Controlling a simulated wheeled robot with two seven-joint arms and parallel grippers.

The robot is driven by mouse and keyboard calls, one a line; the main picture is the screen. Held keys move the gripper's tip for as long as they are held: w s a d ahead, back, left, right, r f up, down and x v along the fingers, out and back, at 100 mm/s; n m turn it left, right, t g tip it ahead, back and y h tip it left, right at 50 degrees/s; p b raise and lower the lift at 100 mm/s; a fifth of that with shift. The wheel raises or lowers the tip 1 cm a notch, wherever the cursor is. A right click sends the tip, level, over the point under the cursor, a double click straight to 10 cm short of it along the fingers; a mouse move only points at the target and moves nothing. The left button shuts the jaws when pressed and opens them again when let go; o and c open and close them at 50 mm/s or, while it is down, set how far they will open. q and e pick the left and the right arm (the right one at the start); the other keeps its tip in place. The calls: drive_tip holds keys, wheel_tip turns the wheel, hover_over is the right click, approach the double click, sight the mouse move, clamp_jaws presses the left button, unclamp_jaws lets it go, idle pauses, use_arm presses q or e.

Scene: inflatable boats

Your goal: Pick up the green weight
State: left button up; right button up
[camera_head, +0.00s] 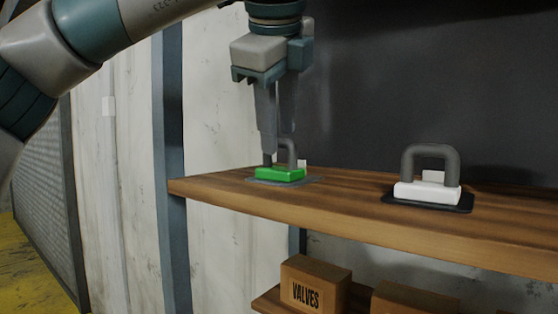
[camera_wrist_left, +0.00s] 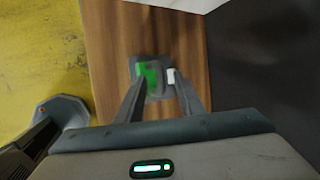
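The green weight (camera_head: 279,174) sits on a dark mat (camera_head: 312,180) near the left end of the wooden shelf (camera_head: 340,207). Its grey arched handle (camera_head: 292,152) stands up. My left gripper (camera_head: 270,150) points down right at the weight, its fingers partly covering the handle. In the left wrist view the fingers are apart, and the green weight (camera_wrist_left: 152,78) shows between and just beyond the tips of my left gripper (camera_wrist_left: 160,80). Whether the fingers touch the handle, I cannot tell. My right gripper is not in view.
A white weight (camera_head: 427,192) with a grey handle stands on a dark mat to the right. A dark wall (camera_head: 430,80) rises behind the shelf. Cardboard boxes, one marked VALVES (camera_head: 315,287), sit on a lower shelf. Bare shelf lies between the weights.

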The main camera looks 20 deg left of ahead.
use_arm(q)
drive_tip(key=shift+x, duration=0.85)
drive_tip(key=shift+d, duration=0.1)
clamp_jaws()
idle(1.0)
